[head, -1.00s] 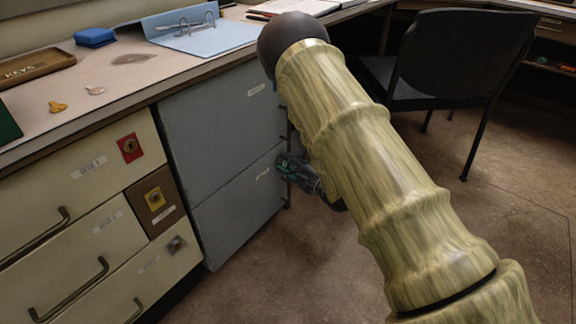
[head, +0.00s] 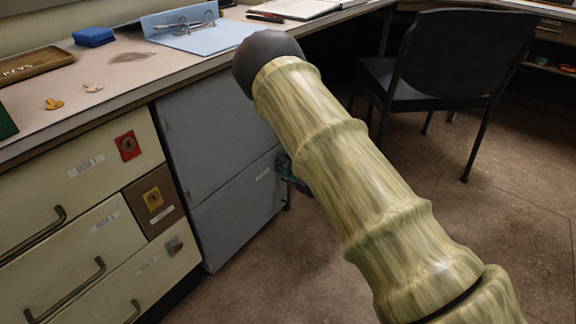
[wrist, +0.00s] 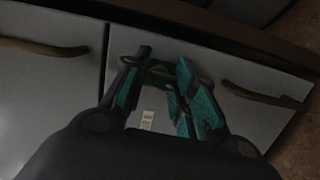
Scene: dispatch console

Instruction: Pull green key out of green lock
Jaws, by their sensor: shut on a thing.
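In the wrist view, my gripper (wrist: 164,62) has its teal fingers around a small, dark greenish thing (wrist: 160,72), in front of a grey cabinet front. I take this to be the green key, shut in the fingers; its shape is too dark to make out. The green lock cannot be told apart behind it, so I cannot tell whether the key is still in it. In the head view, my gripper (head: 286,167) shows only partly at the right edge of the grey cabinet (head: 225,135), with my arm hiding the rest.
Cream drawers carry a red lock (head: 127,146), a yellow lock (head: 153,199) and a grey lock (head: 175,245). A yellow key (head: 53,104) and a pale key (head: 93,87) lie on the desk. A black chair (head: 460,60) stands right, with open floor before it.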

